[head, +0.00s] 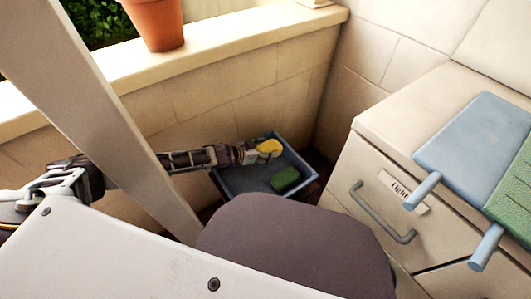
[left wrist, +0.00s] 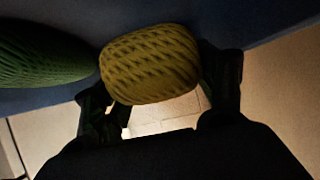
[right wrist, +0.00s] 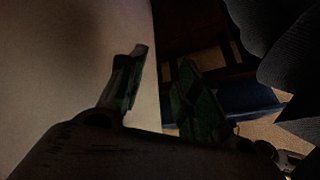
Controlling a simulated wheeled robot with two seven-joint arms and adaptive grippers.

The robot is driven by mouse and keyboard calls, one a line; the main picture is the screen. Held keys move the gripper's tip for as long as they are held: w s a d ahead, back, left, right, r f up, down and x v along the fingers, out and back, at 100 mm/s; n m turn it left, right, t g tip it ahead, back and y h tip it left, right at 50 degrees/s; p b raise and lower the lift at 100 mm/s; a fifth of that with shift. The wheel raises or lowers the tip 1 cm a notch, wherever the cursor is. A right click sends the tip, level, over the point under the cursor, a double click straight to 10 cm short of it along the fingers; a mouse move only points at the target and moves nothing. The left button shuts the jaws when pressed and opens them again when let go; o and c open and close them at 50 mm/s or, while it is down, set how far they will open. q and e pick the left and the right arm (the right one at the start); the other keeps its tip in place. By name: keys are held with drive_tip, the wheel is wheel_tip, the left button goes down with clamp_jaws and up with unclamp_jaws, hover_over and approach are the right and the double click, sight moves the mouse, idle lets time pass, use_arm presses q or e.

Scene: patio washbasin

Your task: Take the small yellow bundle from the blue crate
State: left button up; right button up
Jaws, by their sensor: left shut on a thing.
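The small yellow bundle (head: 269,147) shows at the far side of the blue crate (head: 240,181) in the head view. My left gripper (head: 258,150) reaches over the crate from the left and is shut on the bundle. In the left wrist view the textured yellow bundle (left wrist: 152,64) sits between the two fingers (left wrist: 160,95). I cannot tell whether it touches the crate. A green bundle (head: 285,178) lies in the crate. My right gripper (right wrist: 165,85) shows only in the right wrist view, with its fingers apart and nothing between them.
The crate stands on the floor in the corner by a low stone wall (head: 240,105). A cabinet (head: 370,165) with a drawer handle (head: 382,215) is to the right, with blue and green boards (head: 470,140) on top. A dark rounded seat (head: 290,250) is in front.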

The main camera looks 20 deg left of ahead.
sight(265, 148)
use_arm(q)
drive_tip(key=shift+r+p, duration=1)
drive_tip(key=shift+r, duration=1.6)
use_arm(e)
drive_tip(key=shift+n+g+h, duration=0.3)
drive_tip(key=shift+g, duration=0.2)
drive_tip(key=shift+s+d+r, duration=0.1)
drive_tip(key=shift+d+r, duration=0.1)
drive_tip(key=shift+r, duration=0.65)
drive_tip(key=shift+d+r, duration=0.25)
drive_tip(key=shift+r, duration=0.55)
drive_tip(key=shift+s+d+r, duration=0.1)
drive_tip(key=shift+d+r, duration=0.1)
drive_tip(key=shift+r, duration=0.65)
